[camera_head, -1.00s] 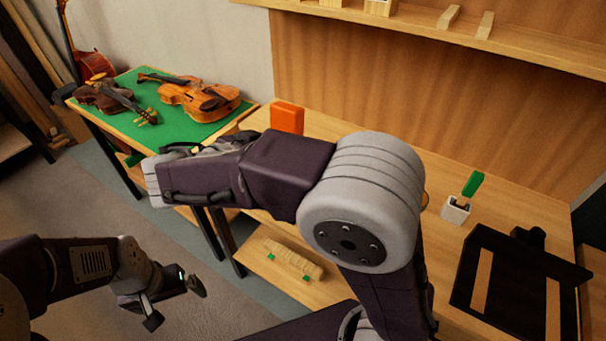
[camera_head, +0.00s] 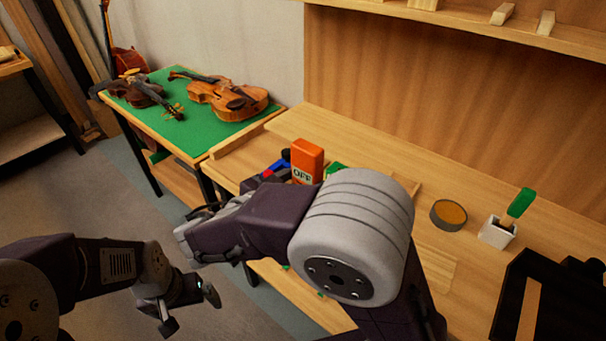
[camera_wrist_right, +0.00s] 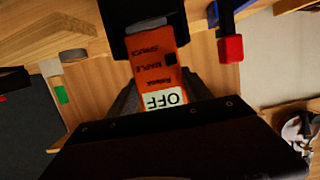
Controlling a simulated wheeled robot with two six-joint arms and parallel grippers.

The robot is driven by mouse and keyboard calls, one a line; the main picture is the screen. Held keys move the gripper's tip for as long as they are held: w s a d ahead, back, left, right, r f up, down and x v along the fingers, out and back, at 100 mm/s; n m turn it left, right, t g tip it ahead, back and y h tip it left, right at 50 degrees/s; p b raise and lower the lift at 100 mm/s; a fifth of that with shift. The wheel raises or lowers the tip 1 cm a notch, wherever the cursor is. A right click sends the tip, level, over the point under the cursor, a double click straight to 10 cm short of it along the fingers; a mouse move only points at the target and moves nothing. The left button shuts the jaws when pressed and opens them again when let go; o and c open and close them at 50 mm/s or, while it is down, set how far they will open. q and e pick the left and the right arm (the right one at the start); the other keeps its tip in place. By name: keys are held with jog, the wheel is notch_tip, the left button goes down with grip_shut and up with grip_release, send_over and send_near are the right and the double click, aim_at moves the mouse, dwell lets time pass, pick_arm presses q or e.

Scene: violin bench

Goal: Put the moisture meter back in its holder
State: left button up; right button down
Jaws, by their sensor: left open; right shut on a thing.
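The orange moisture meter (camera_head: 307,158) shows upright in the head view beyond my right forearm, its OFF display facing me. In the right wrist view the meter (camera_wrist_right: 156,68) is between the fingers of my right gripper (camera_wrist_right: 160,95), which is shut on it near the display. Its far end overlaps a black block (camera_wrist_right: 146,44), which looks like the holder; I cannot tell whether it is inside or in front. In the head view my forearm hides the right fingers. My left gripper (camera_head: 190,308) is open and empty, low at the left, away from the bench.
A round tin (camera_head: 448,215) and a white pot (camera_head: 497,233) with a green-handled tool stand on the bench to the right. A black frame (camera_head: 545,290) is at the right front. Violins (camera_head: 228,97) lie on the green table. A red-tipped item (camera_wrist_right: 230,48) is beside the black block.

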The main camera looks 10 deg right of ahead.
pick_arm(q)
jog(key=shift+f, duration=0.1)
pick_arm(e)
jog(key=shift+w+f, duration=0.1)
jog(key=shift+f, duration=0.2)
pick_arm(q)
jog(key=shift+f+b, duration=0.8)
jog(key=shift+b, duration=0.05)
pick_arm(e)
jog(key=shift+f, duration=0.6)
jog(key=shift+c, duration=1.9)
grip_release()
